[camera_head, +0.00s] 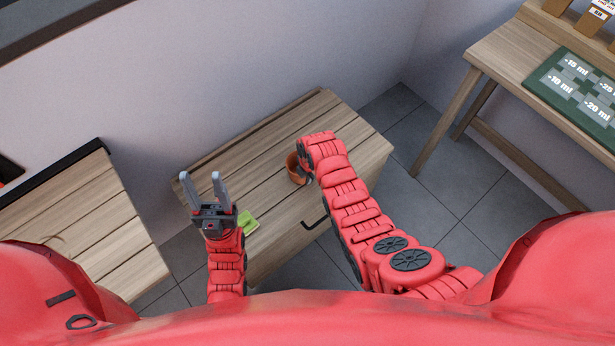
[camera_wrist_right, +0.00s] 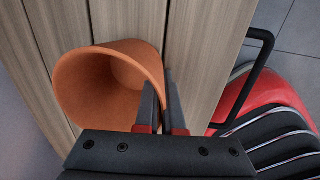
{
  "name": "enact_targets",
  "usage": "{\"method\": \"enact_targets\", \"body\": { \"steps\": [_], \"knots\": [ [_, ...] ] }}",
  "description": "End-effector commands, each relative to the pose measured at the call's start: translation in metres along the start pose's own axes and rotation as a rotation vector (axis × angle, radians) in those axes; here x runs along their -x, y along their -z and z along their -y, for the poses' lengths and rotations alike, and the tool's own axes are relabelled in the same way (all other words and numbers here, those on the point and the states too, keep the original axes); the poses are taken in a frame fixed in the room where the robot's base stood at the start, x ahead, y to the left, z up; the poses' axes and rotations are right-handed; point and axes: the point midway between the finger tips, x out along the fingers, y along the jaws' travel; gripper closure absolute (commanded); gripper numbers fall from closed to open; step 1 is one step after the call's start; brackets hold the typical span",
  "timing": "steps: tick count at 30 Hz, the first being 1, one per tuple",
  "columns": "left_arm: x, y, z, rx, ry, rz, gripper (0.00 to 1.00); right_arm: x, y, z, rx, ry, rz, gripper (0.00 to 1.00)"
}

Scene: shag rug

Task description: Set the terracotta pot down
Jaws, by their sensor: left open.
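The terracotta pot (camera_head: 294,170) is at the small wooden table (camera_head: 262,160) in the head view, partly hidden by my right arm. In the right wrist view the pot (camera_wrist_right: 100,88) shows its open mouth, over the table's planks. My right gripper (camera_wrist_right: 169,84) is shut on the pot's wall, with one finger inside the rim and one outside. I cannot tell whether the pot's base touches the tabletop. My left gripper (camera_head: 201,178) is open and empty, near the table's left end, apart from the pot.
A small green item (camera_head: 247,222) lies near the table's front left edge. A black handle (camera_head: 316,221) sticks out at the table's front. Another wooden table (camera_head: 80,235) stands at left, and a workbench (camera_head: 520,65) with a green mat at right.

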Motion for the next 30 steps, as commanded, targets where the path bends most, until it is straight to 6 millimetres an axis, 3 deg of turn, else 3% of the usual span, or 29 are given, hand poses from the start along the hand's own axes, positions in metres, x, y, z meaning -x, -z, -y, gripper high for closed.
{"method": "enact_targets", "body": {
  "steps": [1, 5, 17, 23, 30],
  "knots": [
    [0.0, 0.0, 0.0, 0.0, 0.0, 0.0, 0.5, 0.0, 0.0, 0.0, 0.0, 0.0, 0.0, 0.86],
    [0.0, 0.0, 0.0, 0.0, 0.0, 0.0, 0.5, 0.0, 0.0, 0.0, 0.0, 0.0, 0.0, 0.66],
    [-0.003, 0.001, 0.0, 0.0, 0.0, 0.0, 0.5, 0.006, 0.0, 0.0, 0.0, 0.0, 0.0, 0.66],
    [-0.003, 0.001, 0.0, 0.0, 0.0, 0.0, 0.5, 0.029, -0.001, -0.002, 0.0, -0.004, 0.002, 0.66],
    [-0.002, 0.0, 0.0, 0.0, 0.0, 0.0, 0.5, 0.071, 0.0, -0.002, 0.0, -0.007, 0.002, 0.66]
  ]
}}
